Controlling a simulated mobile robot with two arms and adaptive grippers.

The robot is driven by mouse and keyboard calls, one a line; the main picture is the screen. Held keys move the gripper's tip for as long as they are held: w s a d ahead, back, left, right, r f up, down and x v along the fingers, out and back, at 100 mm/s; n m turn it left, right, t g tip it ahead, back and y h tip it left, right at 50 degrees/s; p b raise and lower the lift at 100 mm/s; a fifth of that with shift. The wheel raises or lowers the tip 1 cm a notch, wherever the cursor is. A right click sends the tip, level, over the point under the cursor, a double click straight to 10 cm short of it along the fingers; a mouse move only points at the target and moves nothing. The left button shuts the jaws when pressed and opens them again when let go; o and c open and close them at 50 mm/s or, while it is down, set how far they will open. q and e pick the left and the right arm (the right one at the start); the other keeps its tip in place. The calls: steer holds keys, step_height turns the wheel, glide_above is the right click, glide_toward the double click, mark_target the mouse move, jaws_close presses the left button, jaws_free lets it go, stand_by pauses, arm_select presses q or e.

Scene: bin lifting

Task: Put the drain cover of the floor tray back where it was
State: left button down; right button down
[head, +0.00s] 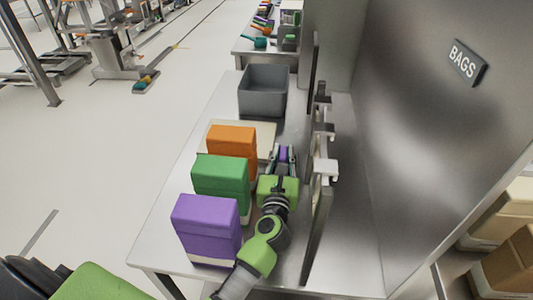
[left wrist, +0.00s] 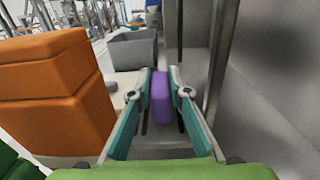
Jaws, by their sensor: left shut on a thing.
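My left gripper (head: 284,156) is over the right side of the steel table, beside the orange block. It is shut on a small purple object (left wrist: 161,97), which sits between its teal-padded fingers and also shows in the head view (head: 284,154). I cannot tell whether the purple object touches the table. No drain cover or floor tray can be made out in either view. My right gripper is not in view.
Purple (head: 206,225), green (head: 220,178) and orange (head: 231,140) blocks stand in a row on the table (head: 175,180). A grey open bin (head: 262,92) is behind them. A steel panel with rails and a BAGS sign (head: 467,63) closes off the right. Open floor lies left.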

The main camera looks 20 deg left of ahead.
arm_select(q)
step_height(320, 180, down, 4)
steer(key=shift+s+d+f+b, duration=0.15)
steer(key=shift+f+b, duration=0.1)
steer(key=shift+b, duration=0.5)
steer(key=shift+f+b, duration=0.65)
steer(key=shift+f, duration=1.35)
steer(key=shift+f, duration=0.2)
steer(key=c, duration=1.9)
jaws_free()
steer(key=shift+r, duration=0.1)
